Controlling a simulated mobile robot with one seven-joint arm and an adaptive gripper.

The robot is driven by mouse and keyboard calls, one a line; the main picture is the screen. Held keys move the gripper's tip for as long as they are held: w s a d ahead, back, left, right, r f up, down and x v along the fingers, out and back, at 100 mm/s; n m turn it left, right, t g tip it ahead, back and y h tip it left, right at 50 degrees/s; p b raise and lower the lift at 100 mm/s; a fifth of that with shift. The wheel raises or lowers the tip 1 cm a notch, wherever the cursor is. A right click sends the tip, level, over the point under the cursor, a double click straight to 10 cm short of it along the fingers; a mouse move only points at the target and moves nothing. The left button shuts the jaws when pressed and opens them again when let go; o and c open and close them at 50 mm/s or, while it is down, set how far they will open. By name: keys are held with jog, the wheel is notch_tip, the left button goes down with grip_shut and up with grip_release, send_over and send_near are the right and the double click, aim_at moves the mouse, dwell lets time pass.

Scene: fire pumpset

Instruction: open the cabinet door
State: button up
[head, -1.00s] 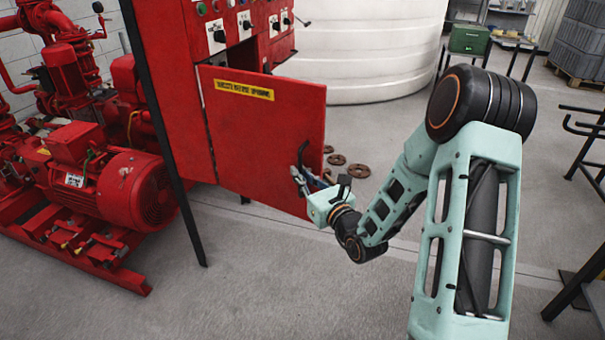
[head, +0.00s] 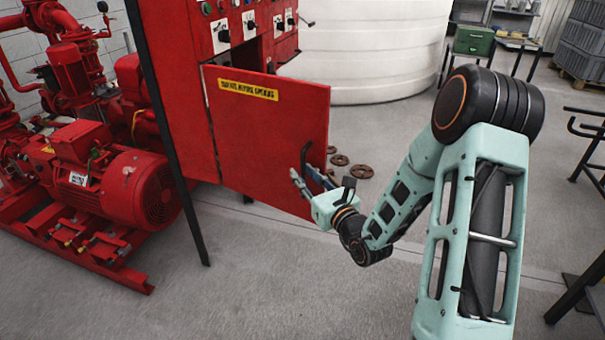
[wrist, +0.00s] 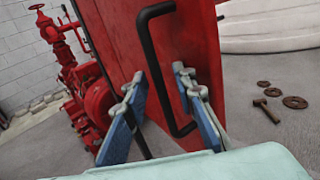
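The red cabinet door (head: 262,125) with a yellow label stands partly open, swung out from the red cabinet (head: 178,75), with a dark gap along its top. Its black bar handle (wrist: 157,65) is near the free edge; in the head view it is partly hidden by my gripper (head: 306,178). In the wrist view, my gripper's two blue-padded fingers (wrist: 162,105) are spread apart, one on each side of the handle's lower part. I see gaps between the pads and the bar, so the gripper is not closed on it.
A red pump motor (head: 128,190) on a skid stands left of the cabinet. A dark post (head: 170,130) rises in front of the cabinet. A white tank (head: 370,50) stands behind. Round brown parts (head: 340,160) lie on the floor beyond the door. The floor in front is clear.

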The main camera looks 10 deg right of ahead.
jog(key=v, duration=1.1)
jog(key=shift+s, duration=0.15)
